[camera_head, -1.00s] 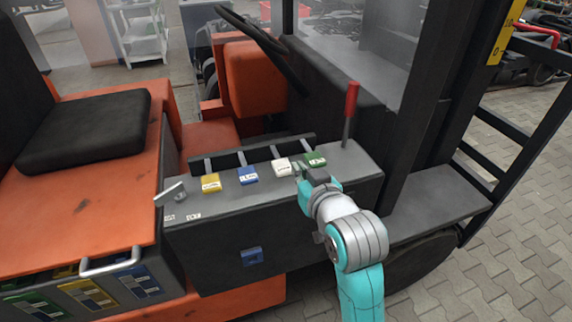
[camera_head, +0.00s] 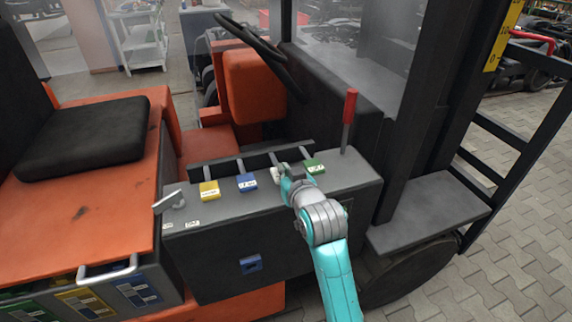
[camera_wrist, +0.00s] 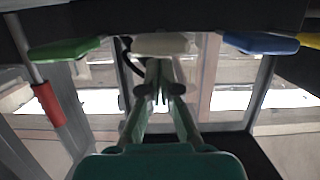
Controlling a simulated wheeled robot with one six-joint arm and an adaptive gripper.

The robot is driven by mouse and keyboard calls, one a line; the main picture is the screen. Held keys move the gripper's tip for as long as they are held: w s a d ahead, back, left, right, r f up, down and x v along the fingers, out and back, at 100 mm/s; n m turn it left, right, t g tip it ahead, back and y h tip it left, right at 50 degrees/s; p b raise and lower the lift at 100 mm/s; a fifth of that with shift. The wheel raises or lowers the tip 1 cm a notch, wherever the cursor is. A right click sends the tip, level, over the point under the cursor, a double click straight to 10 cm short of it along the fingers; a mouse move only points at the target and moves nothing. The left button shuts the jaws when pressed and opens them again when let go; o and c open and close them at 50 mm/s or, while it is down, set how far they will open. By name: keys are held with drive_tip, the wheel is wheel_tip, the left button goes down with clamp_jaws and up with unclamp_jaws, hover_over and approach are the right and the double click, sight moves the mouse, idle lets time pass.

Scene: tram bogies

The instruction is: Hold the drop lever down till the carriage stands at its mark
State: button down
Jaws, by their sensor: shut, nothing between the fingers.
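A row of levers with coloured paddles stands on the grey console (camera_head: 225,215): yellow (camera_head: 209,190), blue (camera_head: 247,182), white (camera_head: 275,176) and green (camera_head: 314,166). Their labels are too small to read, so I cannot tell which is the drop lever. My gripper (camera_head: 284,172) is shut and empty at the white paddle, partly covering it in the head view. In the wrist view my fingertips (camera_wrist: 160,85) point at the white paddle (camera_wrist: 160,44), between green (camera_wrist: 65,48) and blue (camera_wrist: 260,43). Contact cannot be told. The carriage is not clearly identifiable.
A red-handled lever (camera_head: 349,108) stands upright right of the green paddle. A small grey handle (camera_head: 168,202) is at the console's left end. A dark mast (camera_head: 440,110) with a yellow marked strip (camera_head: 503,38) rises at the right. A steering wheel (camera_head: 262,50) is behind.

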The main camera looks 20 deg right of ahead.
drive_tip(key=shift+f, duration=0.3)
